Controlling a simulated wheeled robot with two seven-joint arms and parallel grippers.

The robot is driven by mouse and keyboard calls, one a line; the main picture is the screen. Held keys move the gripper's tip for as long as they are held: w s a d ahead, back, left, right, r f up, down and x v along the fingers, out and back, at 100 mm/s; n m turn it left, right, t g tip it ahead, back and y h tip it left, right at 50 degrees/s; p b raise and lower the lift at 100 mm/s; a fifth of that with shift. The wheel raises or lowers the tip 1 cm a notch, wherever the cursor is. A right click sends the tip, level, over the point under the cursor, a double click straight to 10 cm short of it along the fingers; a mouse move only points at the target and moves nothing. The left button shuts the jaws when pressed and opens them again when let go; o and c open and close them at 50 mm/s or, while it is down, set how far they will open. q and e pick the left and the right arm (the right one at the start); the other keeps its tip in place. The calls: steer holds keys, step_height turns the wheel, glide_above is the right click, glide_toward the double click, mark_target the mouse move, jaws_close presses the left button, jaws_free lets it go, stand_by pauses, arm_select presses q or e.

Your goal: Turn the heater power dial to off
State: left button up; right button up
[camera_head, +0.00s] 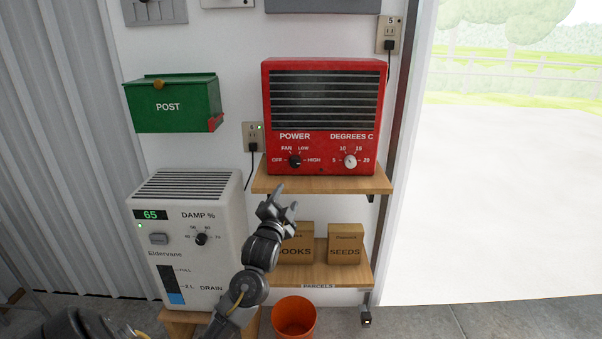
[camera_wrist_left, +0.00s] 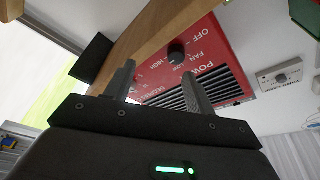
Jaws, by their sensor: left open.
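The red heater (camera_head: 322,112) stands on the upper wooden shelf, its front facing me. Its black power dial (camera_head: 295,161) is low on the left of the front, among the marks OFF, FAN, LOW and HIGH; the pointer's setting is too small to tell. My left gripper (camera_head: 283,199) is open and empty, below and slightly left of the dial, near the shelf's front edge. In the left wrist view the power dial (camera_wrist_left: 177,53) shows beyond the two spread fingers (camera_wrist_left: 160,72), apart from them. My right gripper is not in view.
A white temperature dial (camera_head: 350,161) is right of the power dial. The upper shelf (camera_head: 345,186) juts out under the heater. Boxes (camera_head: 345,245) stand on the lower shelf. A white dehumidifier (camera_head: 188,235) is at left, an orange bucket (camera_head: 294,317) below, a green post box (camera_head: 172,104) upper left.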

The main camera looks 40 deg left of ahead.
mark_target(295, 164)
arm_select(q)
steer(key=shift+t+y, duration=0.3)
steer(key=w+a+r, duration=0.1)
steer(key=w, duration=0.1)
steer(key=w+a+r, duration=0.1)
steer(key=w+r, duration=0.1)
steer(key=w, duration=0.1)
steer(key=w+a+r+p, duration=0.1)
steer(key=w+a+r, duration=0.1)
steer(key=w, duration=0.1)
steer(key=shift+r, duration=0.2)
steer(key=shift+w+a, duration=0.2)
steer(key=shift+w, duration=0.15)
steer(key=shift+w+a, duration=0.1)
steer(key=shift+w, duration=0.1)
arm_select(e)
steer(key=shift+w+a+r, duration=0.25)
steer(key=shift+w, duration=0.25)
arm_select(q)
steer(key=c, duration=1)
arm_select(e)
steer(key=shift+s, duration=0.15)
